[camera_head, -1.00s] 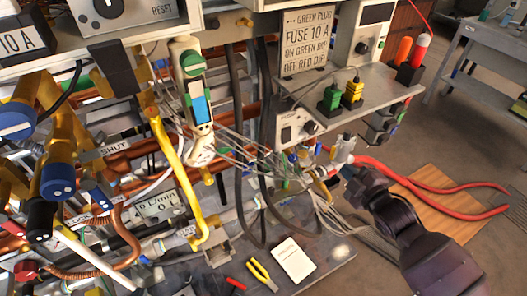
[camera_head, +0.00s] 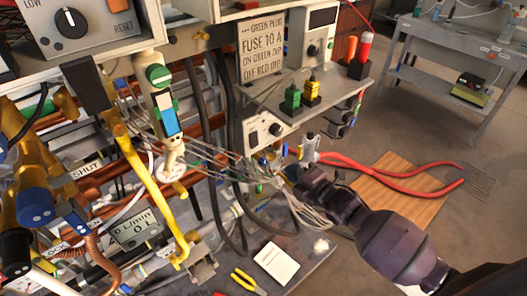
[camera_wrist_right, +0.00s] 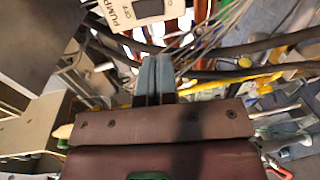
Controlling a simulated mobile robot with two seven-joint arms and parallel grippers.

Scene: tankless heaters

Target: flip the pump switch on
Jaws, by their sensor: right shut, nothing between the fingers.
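My left gripper is not in view.
A white box with a dark knob (camera_head: 272,129) hangs under a shelf with a green plug (camera_head: 291,98) and a yellow plug (camera_head: 312,92). Dark hoses (camera_head: 235,150), thin cables and a yellow pipe (camera_head: 142,175) crowd the left.

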